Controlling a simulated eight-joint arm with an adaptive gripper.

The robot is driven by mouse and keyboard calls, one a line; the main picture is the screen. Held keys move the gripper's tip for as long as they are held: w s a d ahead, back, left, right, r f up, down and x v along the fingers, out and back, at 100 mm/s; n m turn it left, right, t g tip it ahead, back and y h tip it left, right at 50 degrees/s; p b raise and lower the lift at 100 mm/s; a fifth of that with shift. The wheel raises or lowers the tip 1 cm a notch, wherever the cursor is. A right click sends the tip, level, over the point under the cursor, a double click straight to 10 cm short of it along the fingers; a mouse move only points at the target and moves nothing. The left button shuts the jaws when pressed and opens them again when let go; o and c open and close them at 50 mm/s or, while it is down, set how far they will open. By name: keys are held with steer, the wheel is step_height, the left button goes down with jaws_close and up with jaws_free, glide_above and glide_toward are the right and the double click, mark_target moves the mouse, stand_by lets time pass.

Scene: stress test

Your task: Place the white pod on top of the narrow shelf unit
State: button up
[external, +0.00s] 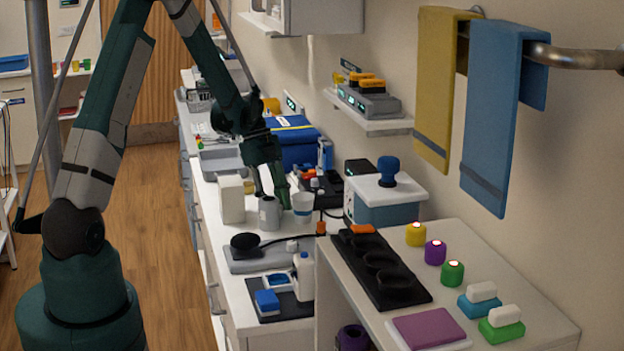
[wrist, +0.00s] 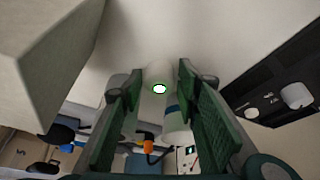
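In the wrist view, a pale cylinder with a bright white disc, which looks like the white pod (wrist: 159,89), lies between the fingertips of my gripper (wrist: 160,82). The fingers are spread, with no clear contact on it. In the external view my gripper (external: 271,192) points down over the counter, just above a grey-looking can (external: 268,214). I cannot tell whether this can is the pod. The unit at the front right, which looks like the narrow shelf unit (external: 520,300), has a pale top carrying yellow (external: 415,234), purple (external: 435,251) and green (external: 452,273) pods.
A white cup (external: 303,208) and a white carton (external: 231,199) stand close beside my gripper. A black tray (external: 405,290), purple pad (external: 428,328) and white-topped blocks (external: 501,325) crowd the unit's top. A wall shelf (external: 368,122) and towels (external: 490,110) are above.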

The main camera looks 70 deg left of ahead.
steer(key=shift+c, duration=0.3)
steer(key=c, duration=0.5)
steer(key=shift+c, duration=0.3)
step_height(320, 180, up, 10)
steer(key=shift+p, duration=0.35)
stand_by(0.7)
